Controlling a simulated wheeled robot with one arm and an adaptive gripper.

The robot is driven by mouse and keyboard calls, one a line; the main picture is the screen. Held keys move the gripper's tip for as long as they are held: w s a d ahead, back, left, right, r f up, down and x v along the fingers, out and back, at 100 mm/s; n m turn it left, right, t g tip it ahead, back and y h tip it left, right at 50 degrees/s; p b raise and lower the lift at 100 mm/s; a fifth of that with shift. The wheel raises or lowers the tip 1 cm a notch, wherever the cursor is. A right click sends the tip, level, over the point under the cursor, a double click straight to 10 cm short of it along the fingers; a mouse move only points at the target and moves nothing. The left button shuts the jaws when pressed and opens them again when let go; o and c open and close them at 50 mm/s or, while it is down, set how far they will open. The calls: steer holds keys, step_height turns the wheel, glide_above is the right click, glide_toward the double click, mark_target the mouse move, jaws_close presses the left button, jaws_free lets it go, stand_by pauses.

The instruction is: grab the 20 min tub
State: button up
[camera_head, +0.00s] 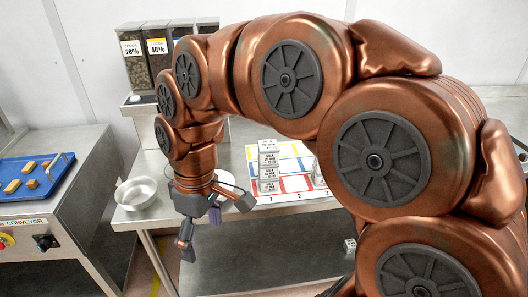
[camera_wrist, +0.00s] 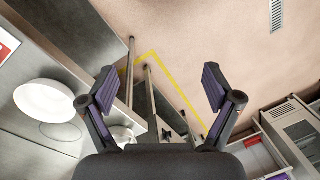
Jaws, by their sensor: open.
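Several small pale tubs with printed labels stand on a coloured, numbered mat (camera_head: 291,197) on the steel table in the head view. One labelled tub (camera_head: 267,160) is at the back left of the mat, another labelled tub (camera_head: 268,184) is in front of it, and one more tub (camera_head: 318,176) is partly behind my arm. The labels are too small to tell surely which reads 20 min. My gripper (camera_head: 214,224) is open and empty, left of the mat near the table's front edge. Its spread fingers also show in the wrist view (camera_wrist: 159,88), with no tub between them.
A conveyor (camera_head: 55,215) with a blue tray (camera_head: 32,182) stands at far left. Ingredient dispensers (camera_head: 155,55) stand at the back. The wrist view shows open floor (camera_wrist: 180,40) with a yellow line.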

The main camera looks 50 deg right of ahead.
steer(key=w+d+r+n+t+y, duration=0.1)
steer(key=w+d+r+n, duration=0.25)
steer(key=w+d, duration=0.35)
steer(key=r+n+t+y, duration=0.1)
steer(key=n+t, duration=0.1)
steer(key=t, duration=0.1)
glide_above(270, 145)
steer(key=s+d, duration=0.1)
steer(key=d, duration=0.1)
steer(key=shift+s+a+r+p, duration=0.1)
steer(key=shift+p, duration=0.35)
steer(key=shift+g, duration=0.3)
steer(key=shift+p+x, duration=1.5)
steer(key=shift+x, duration=2.4)
steer(key=shift+c, duration=0.4)
steer(key=c, duration=1.2)
